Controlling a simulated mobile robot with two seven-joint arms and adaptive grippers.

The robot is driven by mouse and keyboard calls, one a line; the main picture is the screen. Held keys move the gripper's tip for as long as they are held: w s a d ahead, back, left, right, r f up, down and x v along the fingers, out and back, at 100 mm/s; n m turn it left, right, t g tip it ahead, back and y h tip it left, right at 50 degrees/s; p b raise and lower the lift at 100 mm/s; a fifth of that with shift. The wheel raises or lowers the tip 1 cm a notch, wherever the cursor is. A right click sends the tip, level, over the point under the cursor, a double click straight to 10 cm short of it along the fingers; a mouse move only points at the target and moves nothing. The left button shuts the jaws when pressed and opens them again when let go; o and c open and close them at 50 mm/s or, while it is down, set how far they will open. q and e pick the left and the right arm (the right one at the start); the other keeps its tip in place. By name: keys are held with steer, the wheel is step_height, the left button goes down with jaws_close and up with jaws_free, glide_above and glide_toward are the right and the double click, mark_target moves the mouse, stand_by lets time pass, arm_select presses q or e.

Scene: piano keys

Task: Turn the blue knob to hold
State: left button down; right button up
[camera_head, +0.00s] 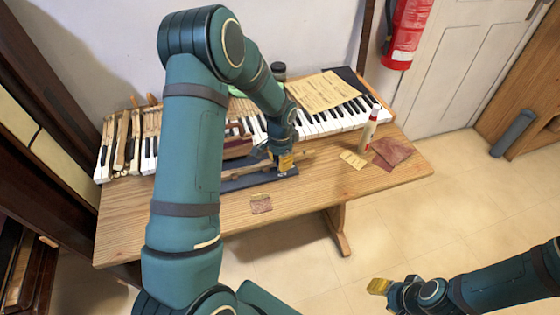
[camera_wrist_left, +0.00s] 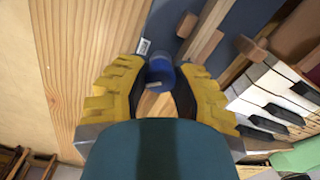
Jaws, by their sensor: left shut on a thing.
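In the left wrist view the blue knob (camera_wrist_left: 160,72) stands between the yellow fingertips of my left gripper (camera_wrist_left: 158,82), at the edge of a dark grey-blue base (camera_wrist_left: 178,22). A short pale mark shows on the knob's near side. My left gripper (camera_head: 284,161) is shut on the knob; in the head view the gripper hides it, at the right end of the base (camera_head: 240,183). My right gripper (camera_head: 380,286) is low at the bottom right, over the floor and away from the table; its finger gap is not clear.
The wooden table (camera_head: 200,222) carries a row of piano keys (camera_head: 345,117) along the back. Wooden sticks lie on the base. The table front is mostly clear.

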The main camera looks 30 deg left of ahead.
arm_select(q)
steer(key=n, duration=0.5)
steer(key=shift+n, duration=0.3)
steer(key=n, duration=0.4)
steer(key=shift+n+p, duration=0.3)
steer(key=shift+n, duration=0.3)
steer(key=c, duration=0.7)
jaws_free()
step_height(320, 180, up, 12)
